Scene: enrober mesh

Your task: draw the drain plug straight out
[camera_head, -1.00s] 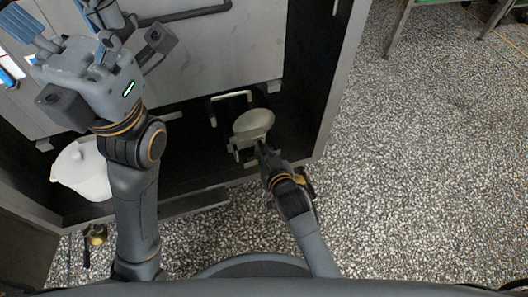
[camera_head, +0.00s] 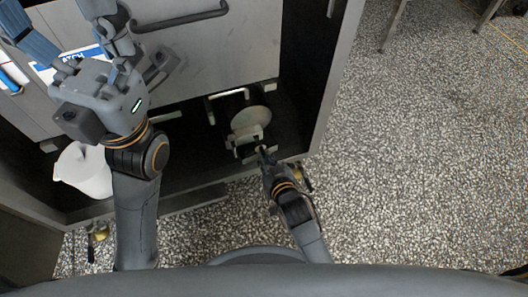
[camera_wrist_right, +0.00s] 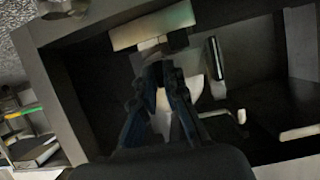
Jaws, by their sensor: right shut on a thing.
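My right gripper (camera_head: 262,150) is low in the dark open bay of the machine, just in front of a pale round disc (camera_head: 250,120) and its bracket. In the right wrist view its dark fingers (camera_wrist_right: 161,74) are close together at a fitting under a pale bar (camera_wrist_right: 155,25). It is shut on the drain plug, which is mostly hidden by the fingers; I cannot tell how far the plug sits in its seat. My left gripper (camera_head: 85,62) is at the upper left before the grey panel, its fingers spread and empty.
A white bucket (camera_head: 84,170) stands at the left of the bay. The grey cabinet side (camera_head: 335,75) bounds the bay on the right. A grey panel with a dark handle (camera_head: 180,20) is above. Speckled floor (camera_head: 420,150) is clear to the right.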

